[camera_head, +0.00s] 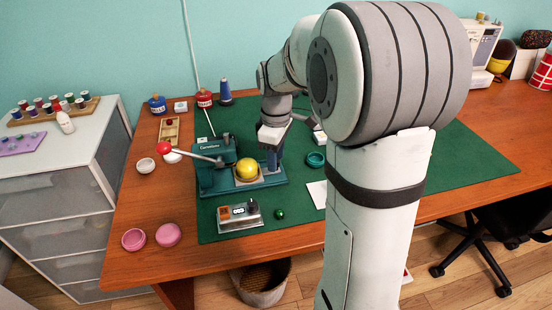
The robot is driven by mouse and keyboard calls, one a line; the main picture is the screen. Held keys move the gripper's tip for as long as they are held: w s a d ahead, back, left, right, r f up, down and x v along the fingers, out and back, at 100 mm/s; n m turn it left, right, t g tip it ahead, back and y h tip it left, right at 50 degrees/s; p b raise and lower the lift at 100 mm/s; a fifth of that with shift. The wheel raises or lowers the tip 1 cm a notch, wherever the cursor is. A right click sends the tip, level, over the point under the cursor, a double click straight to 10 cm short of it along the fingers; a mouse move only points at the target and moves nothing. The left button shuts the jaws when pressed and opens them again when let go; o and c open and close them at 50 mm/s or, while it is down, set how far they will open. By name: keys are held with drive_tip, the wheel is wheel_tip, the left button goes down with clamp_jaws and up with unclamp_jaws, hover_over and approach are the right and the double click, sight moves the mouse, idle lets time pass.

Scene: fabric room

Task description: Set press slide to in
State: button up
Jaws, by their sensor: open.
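The teal press (213,172) stands on the green mat, left of the middle. Its lever (190,154) reaches out to the left and ends in a red ball knob (164,148). A round yellow piece (247,169) sits in a pale holder at the press's right part. I cannot tell for sure which part is the slide, or its position. My gripper (272,136) is above and just behind the press's right end, pointing down. Its fingertips are small and partly unclear, and I see nothing held in it. I cannot tell if it touches the press.
A small metal box with a display (239,216) and a green ball (279,214) lie in front of the press. A teal dish (316,159) is to the right. My arm hides the mat's middle.

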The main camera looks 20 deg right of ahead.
drive_tip(key=shift+f, duration=0.15)
drive_tip(key=shift+c, duration=0.4)
clamp_jaws()
